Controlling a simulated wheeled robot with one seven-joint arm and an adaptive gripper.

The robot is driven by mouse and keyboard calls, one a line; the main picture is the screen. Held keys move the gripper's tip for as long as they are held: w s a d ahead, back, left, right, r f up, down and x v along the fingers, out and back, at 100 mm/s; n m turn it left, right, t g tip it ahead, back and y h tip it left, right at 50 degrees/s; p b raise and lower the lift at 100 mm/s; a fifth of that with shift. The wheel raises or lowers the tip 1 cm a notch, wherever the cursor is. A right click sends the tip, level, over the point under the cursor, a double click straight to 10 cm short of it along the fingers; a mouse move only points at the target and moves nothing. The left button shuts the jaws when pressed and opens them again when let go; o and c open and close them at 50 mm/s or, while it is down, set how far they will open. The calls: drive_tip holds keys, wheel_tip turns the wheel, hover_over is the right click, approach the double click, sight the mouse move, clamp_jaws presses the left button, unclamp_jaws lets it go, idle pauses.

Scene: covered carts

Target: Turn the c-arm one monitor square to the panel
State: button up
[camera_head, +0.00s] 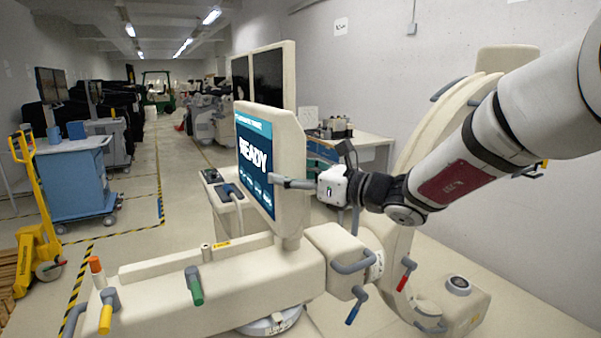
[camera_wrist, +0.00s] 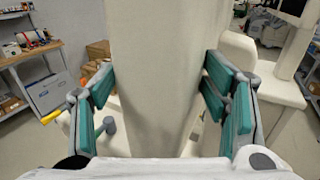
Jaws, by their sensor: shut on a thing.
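The C-arm monitor (camera_head: 289,137) is a cream-housed screen reading "READY" on a short post above the cream C-arm body (camera_head: 225,282). Its blue screen faces left and toward me, angled to the body. My gripper (camera_head: 282,183) is at the monitor's right edge, with its fingers around that edge. In the wrist view, the teal-padded fingers of my gripper (camera_wrist: 158,78) stand on both sides of the cream monitor housing (camera_wrist: 155,60); the screen is hidden there. A small console panel (camera_head: 222,187) with a dark top sits left of the monitor; I cannot tell whether it is the task's panel.
Two dark screens (camera_head: 268,78) stand close behind the monitor. The C-shaped arm (camera_head: 425,135) stands at right near the wall. A blue cart (camera_head: 75,182) and yellow pallet jack (camera_head: 40,205) are left, beyond open floor.

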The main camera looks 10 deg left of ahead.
drive_tip(key=shift+s+a+r, duration=0.15)
drive_tip(key=shift+s+a, duration=0.05)
drive_tip(key=shift+a, duration=0.3)
drive_tip(key=o, duration=1.3)
drive_tip(key=shift+w, duration=0.1)
drive_tip(key=shift+o, duration=0.2)
drive_tip(key=shift+w+d, duration=0.1)
drive_tip(key=shift+d, duration=0.1)
drive_tip(key=shift+d, duration=0.5)
drive_tip(key=v, duration=1.1)
drive_tip(key=shift+s, duration=0.2)
drive_tip(key=shift+s+a, duration=0.1)
